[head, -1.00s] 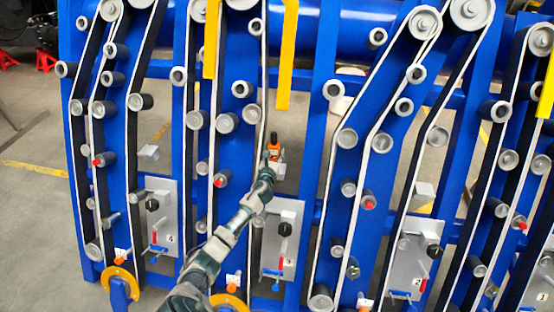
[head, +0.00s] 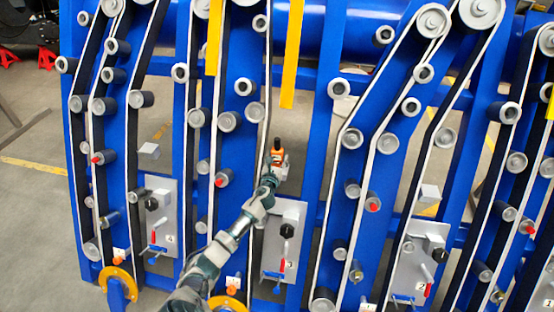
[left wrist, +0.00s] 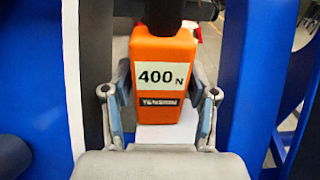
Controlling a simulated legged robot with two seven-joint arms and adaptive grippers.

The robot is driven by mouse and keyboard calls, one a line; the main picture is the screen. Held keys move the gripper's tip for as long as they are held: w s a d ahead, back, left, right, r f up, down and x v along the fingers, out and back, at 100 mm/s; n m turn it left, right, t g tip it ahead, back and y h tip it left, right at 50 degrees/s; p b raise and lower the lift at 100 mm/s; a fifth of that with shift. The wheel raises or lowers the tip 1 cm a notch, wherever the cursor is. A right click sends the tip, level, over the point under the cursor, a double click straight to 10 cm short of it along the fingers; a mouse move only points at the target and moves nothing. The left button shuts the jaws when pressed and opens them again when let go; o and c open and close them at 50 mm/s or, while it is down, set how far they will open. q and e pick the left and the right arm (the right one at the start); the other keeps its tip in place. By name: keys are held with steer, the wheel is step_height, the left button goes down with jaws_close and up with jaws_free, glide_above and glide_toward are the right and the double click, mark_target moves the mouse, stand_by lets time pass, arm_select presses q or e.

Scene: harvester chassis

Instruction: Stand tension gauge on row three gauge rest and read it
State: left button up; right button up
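The tension gauge (head: 277,156) is an orange block with a black top. In the left wrist view the gauge (left wrist: 165,95) is upright, and its face reads "400 N" above a "TENSION" label. My left gripper (head: 274,168) reaches it from the front. In the left wrist view its fingers (left wrist: 163,85) lie along both sides of the gauge, seemingly closed against it. A pale block, seemingly the row three gauge rest (left wrist: 165,137), is directly below the gauge. Whether they touch I cannot tell. My right gripper is not in view.
The row three panel (head: 285,245), with a black knob and red lever, is below the gauge. Blue uprights (head: 316,165) and belts with rollers flank the gauge. A yellow bar (head: 292,55) hangs above right. Similar blocks (head: 149,151) stand above other panels.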

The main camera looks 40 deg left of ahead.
arm_select(q)
steer(key=shift+o, duration=0.2)
steer(key=shift+d+r, duration=0.3)
steer(key=shift+d, duration=0.35)
steer(key=shift+d+r, duration=0.3)
steer(key=shift+d, duration=0.35)
steer(key=shift+s+f, duration=0.25)
steer(key=shift+s, duration=0.35)
steer(key=v, duration=0.4)
steer(key=shift+s+a+f, duration=0.2)
steer(key=shift+s, duration=0.35)
glide_toward(278, 161)
steer(key=shift+d, duration=0.65)
steer(key=s+d+f+n+g+h, duration=0.3)
steer(key=s+d+f+n+g, duration=0.4)
steer(key=s+d+f+n, duration=0.75)
steer(key=s+d+f+n+g+h, duration=0.2)
steer(key=s+d+n+g+h, duration=0.1)
steer(key=s+d+n, duration=0.55)
steer(key=s+d+f+n+g+h, duration=0.3)
steer(key=s+d+n, duration=0.25)
steer(key=s, duration=0.55)
steer(key=s+f, duration=0.2)
steer(key=f, duration=1.2)
steer(key=s+f+g, duration=0.1)
steer(key=s+f, duration=0.2)
steer(key=f, duration=1.1)
steer(key=shift+a+f, duration=0.2)
steer(key=shift+f, duration=0.1)
